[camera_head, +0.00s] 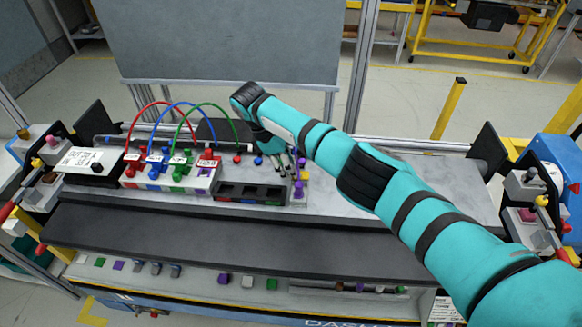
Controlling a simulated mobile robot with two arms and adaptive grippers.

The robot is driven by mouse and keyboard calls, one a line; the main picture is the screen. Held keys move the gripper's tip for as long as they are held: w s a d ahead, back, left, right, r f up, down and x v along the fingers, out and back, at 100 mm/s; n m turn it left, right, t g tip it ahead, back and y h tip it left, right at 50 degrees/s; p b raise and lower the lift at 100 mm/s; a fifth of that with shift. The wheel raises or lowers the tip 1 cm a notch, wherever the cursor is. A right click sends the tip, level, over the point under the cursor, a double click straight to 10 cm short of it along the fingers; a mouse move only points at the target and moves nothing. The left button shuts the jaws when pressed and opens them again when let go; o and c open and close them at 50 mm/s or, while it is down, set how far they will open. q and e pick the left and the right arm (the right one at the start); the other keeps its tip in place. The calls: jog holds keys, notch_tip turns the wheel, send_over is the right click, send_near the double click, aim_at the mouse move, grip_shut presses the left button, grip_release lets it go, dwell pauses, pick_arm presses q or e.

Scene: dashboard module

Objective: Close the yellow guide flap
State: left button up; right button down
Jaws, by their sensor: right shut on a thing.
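My right gripper (290,168) reaches in from the right and points down at the right end of the dashboard module (272,200). Its fingers are shut on a small piece there, which looks like the yellow guide flap (304,176). The flap is small and partly hidden by the fingers, so I cannot tell its exact angle. Purple parts (299,190) sit right beside it. My left gripper is not in view.
Red, blue and green cables (205,104) arch over connector blocks (170,172) left of my gripper. A white labelled box (88,160) stands at the far left. Fixtures with coloured knobs (530,215) flank the bench. The grey bench top right of the module is mostly clear under my arm.

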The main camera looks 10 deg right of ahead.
jog(key=c, duration=1.3)
grip_release()
jog(key=v, duration=1.2)
jog(key=shift+f, duration=0.15)
